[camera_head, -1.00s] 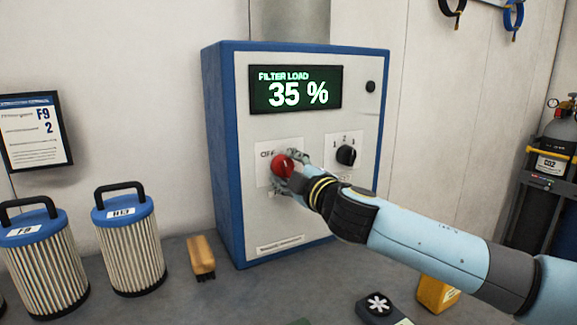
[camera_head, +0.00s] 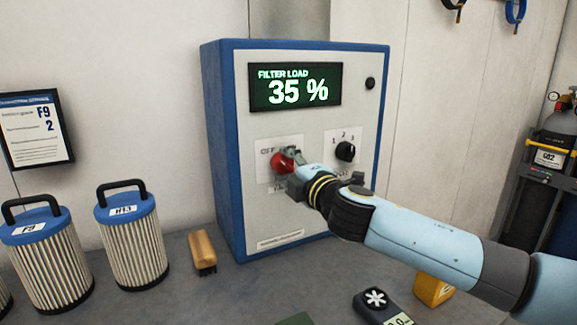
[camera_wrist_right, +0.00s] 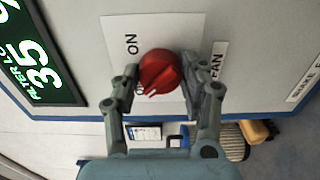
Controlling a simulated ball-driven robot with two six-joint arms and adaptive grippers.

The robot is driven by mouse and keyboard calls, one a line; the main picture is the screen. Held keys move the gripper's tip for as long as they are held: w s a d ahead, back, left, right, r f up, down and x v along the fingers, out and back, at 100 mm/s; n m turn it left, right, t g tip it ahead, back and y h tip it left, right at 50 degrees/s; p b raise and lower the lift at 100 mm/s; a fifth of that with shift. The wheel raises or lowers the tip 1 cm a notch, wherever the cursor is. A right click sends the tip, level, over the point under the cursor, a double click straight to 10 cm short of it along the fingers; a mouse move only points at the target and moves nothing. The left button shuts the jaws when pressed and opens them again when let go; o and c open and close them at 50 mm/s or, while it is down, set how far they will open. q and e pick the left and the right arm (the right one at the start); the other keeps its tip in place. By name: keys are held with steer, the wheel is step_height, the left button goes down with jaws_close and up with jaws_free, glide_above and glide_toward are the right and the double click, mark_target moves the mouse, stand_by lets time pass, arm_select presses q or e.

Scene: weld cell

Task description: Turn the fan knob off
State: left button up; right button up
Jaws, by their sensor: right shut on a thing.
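The red fan knob (camera_head: 282,162) sits on a white label plate on the front of the blue and grey cabinet (camera_head: 290,215). In the right wrist view the knob (camera_wrist_right: 160,70) lies between my two fingers, and its pale mark points down and left. The word ON is readable beside it; another label by the mark is partly hidden. My right gripper (camera_head: 293,169) is shut on the knob, with its fingers (camera_wrist_right: 161,66) on opposite sides of it. My left gripper is in neither view.
A black selector knob (camera_head: 345,152) is close to the right of my gripper. A display (camera_head: 295,88) reads FILTER LOAD 35 %. Two filter cartridges (camera_head: 133,245) (camera_head: 48,265), a brush (camera_head: 202,250), a meter (camera_head: 380,305) and a yellow box (camera_head: 433,290) stand on the bench.

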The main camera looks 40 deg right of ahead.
steer(key=shift+f, duration=0.1)
steer(key=o, duration=1.2)
steer(key=shift+s, duration=0.15)
steer(key=v, duration=1.1)
steer(key=shift+s+a, duration=0.1)
steer(key=shift+s, duration=0.25)
